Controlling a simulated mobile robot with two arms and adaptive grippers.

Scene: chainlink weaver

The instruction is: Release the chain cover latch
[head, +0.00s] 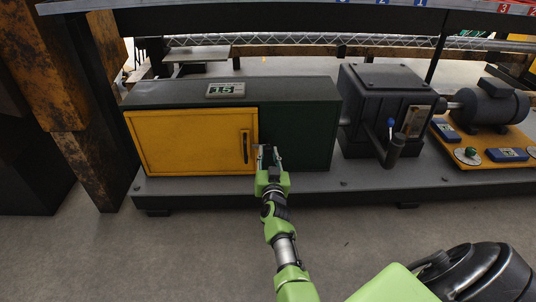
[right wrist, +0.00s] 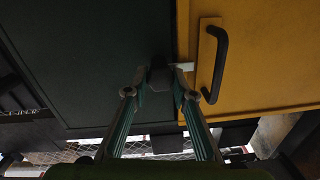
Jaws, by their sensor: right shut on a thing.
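The chain cover is a long dark box whose front has a yellow door (head: 190,142) with a black handle (head: 245,147) near its right edge. The door (right wrist: 265,75) and handle (right wrist: 215,65) also show in the right wrist view. The latch (right wrist: 160,70) is a small dark piece at the seam between the yellow door and the dark green panel (head: 305,138), with a pale plate (right wrist: 184,66) beside it. My right gripper (head: 268,155) is at this seam, shut on the latch; its fingers (right wrist: 167,82) partly hide it. The door looks closed. My left gripper is not in view.
A label reading 15 (head: 226,89) is on top of the cover. A dark gearbox (head: 385,85) with a blue-tipped lever stands to the right, then a motor (head: 490,105) on a yellow base. The floor in front (head: 180,250) is clear.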

